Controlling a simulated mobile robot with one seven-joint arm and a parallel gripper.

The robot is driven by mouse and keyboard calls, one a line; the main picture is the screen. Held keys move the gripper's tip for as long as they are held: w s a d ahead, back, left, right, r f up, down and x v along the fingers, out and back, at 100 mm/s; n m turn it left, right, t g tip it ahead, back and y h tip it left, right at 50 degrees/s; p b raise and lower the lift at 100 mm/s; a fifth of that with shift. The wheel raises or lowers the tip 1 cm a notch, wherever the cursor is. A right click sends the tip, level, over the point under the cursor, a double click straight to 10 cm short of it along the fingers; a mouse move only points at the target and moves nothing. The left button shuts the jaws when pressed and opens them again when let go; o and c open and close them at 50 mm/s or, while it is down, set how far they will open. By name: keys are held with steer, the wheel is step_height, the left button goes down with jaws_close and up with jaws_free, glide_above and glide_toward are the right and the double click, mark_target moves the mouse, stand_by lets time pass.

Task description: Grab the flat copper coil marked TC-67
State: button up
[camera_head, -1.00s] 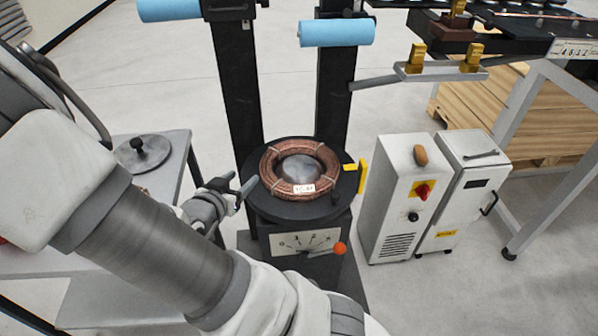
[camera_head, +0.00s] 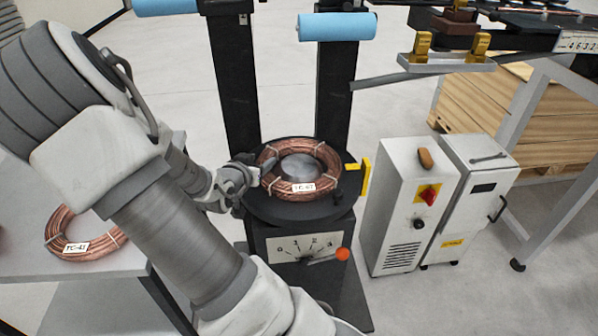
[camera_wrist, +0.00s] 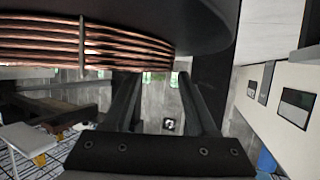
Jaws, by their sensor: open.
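The flat copper coil with a white tag that appears to read TC-67 (camera_head: 327,181) lies on a round black turntable (camera_head: 262,206), around a grey central hub. My gripper (camera_head: 256,172) is at the coil's left edge in the head view, its fingertips small and partly hard to see. In the wrist view the coil (camera_wrist: 60,44) fills the upper left, with a tie around its strands. My gripper (camera_wrist: 163,80) shows two dark fingers, apart, with their tips close to the coil's edge. I cannot tell whether any strands lie between them.
A second copper coil (camera_head: 70,223), tagged apparently TC-41, lies on the grey table (camera_head: 105,262) at left. Black posts with blue rollers (camera_head: 337,29) rise behind the turntable. A yellow bracket (camera_head: 364,178) sits at its right, with white cabinets (camera_head: 396,215) beyond.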

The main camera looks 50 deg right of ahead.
steer(key=shift+x, duration=1.25)
jaws_close()
stand_by(0.4)
